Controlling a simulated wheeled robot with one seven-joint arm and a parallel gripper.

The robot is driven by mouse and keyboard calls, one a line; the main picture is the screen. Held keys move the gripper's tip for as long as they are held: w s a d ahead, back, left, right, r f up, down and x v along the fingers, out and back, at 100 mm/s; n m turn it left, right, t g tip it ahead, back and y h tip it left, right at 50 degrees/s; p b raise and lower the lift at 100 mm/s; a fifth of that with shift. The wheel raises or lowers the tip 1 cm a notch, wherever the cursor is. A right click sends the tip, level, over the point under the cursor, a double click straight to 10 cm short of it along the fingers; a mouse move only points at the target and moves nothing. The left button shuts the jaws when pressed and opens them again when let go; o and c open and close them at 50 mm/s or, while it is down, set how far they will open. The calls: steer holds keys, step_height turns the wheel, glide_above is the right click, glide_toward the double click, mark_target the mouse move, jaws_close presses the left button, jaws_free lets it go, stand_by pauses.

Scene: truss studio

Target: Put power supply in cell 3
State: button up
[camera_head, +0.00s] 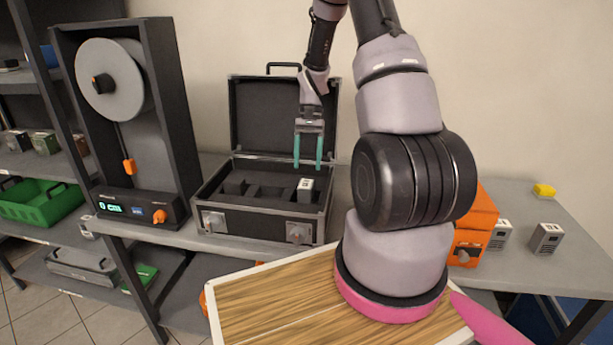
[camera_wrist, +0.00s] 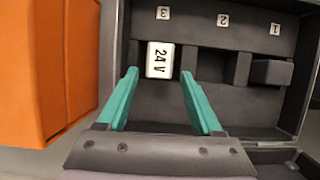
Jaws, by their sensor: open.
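The power supply, a small white-topped block marked "24 V" (camera_wrist: 160,60), sits upright in the case, in the compartment by label 3 (camera_wrist: 163,13). It also shows in the head view (camera_head: 305,186), at the right end of the row of cells. The open black case (camera_head: 256,203) stands on the bench with its lid up. My gripper (camera_head: 308,165) is open, pointing down, its teal fingers just above the power supply. In the wrist view my gripper (camera_wrist: 159,74) has its fingertips apart on either side of the supply's near end, with nothing held. The supply's lower part is hidden.
An orange box (camera_head: 472,228) stands right of the case, partly behind my arm. Two grey units, one (camera_head: 546,238) clear and one (camera_head: 500,234) beside the box, stand at right. A spool machine (camera_head: 120,120) stands left of the case. Label 2 (camera_wrist: 223,20) marks the middle cell.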

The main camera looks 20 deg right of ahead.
steer(key=s+a+r+n+t+h, duration=0.1)
steer(key=s+a+r+t, duration=0.15)
steer(key=r, duration=0.85)
steer(key=s+a+r+t, duration=0.2)
steer(key=s+r+t, duration=0.1)
steer(key=r, duration=0.7)
steer(key=s+a+r+t, duration=0.2)
steer(key=s+r, duration=0.4)
steer(key=s, duration=0.1)
steer(key=s+a+r+n+t, duration=0.1)
steer(key=s+a+r+t, duration=0.1)
steer(key=s+r, duration=0.3)
steer(key=s+t, duration=0.1)
steer(key=s, duration=0.2)
steer(key=shift+a+r+n, duration=0.25)
steer(key=shift+r+n, duration=0.05)
steer(key=shift+r, duration=0.1)
steer(key=shift+w+t, duration=0.1)
steer(key=shift+t, duration=0.15)
